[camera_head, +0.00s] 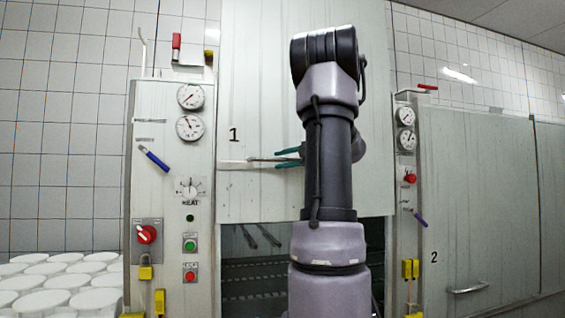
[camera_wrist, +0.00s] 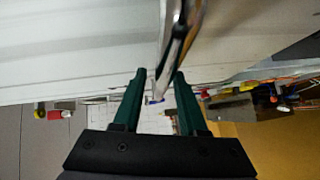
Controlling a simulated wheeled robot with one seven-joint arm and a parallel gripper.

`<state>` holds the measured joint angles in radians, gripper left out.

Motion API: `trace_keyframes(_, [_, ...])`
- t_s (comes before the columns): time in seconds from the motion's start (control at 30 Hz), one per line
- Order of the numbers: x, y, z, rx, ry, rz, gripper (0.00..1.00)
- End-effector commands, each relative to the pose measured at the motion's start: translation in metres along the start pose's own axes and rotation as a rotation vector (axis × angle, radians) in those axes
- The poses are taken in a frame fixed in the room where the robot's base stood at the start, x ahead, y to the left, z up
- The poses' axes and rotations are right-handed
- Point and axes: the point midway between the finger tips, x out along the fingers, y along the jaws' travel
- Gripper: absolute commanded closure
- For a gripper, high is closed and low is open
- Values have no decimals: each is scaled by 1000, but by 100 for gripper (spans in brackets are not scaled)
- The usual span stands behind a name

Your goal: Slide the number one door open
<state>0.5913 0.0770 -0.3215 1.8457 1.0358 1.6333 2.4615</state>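The number one door (camera_head: 258,195) is a pale metal panel marked "1" in the head view. It stands raised, with a dark opening (camera_head: 265,275) below its lower edge. A thin metal handle (camera_head: 258,160) crosses the door below the number. My gripper (camera_head: 279,158) has green fingers spread at the handle's right part. In the wrist view, my gripper (camera_wrist: 159,72) is open, with the metal handle (camera_wrist: 178,45) running between its fingers. I cannot tell whether either finger touches it. My arm hides the door's right part.
A control panel (camera_head: 170,230) with gauges, buttons and a blue lever stands left of the door. A second panel (camera_head: 403,170) stands to its right. The number two door (camera_head: 480,215) is at the right and looks shut. White round moulds (camera_head: 60,280) fill the lower left.

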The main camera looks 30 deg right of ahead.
Motion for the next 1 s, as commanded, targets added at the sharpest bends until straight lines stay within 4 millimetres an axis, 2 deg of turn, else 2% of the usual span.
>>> trace_keyframes(0.3, [0, -1, 0, 1, 0, -2, 50])
trace_keyframes(0.4, [-6, -1, 1, 2, -1, -1, 50])
trace_keyframes(0.57, [-32, -1, 1, 2, -3, -1, 50])
trace_keyframes(0.8, [-80, -1, 1, 1, -3, -2, 50])
trace_keyframes(1.0, [-104, -1, 1, 1, -1, -1, 50])
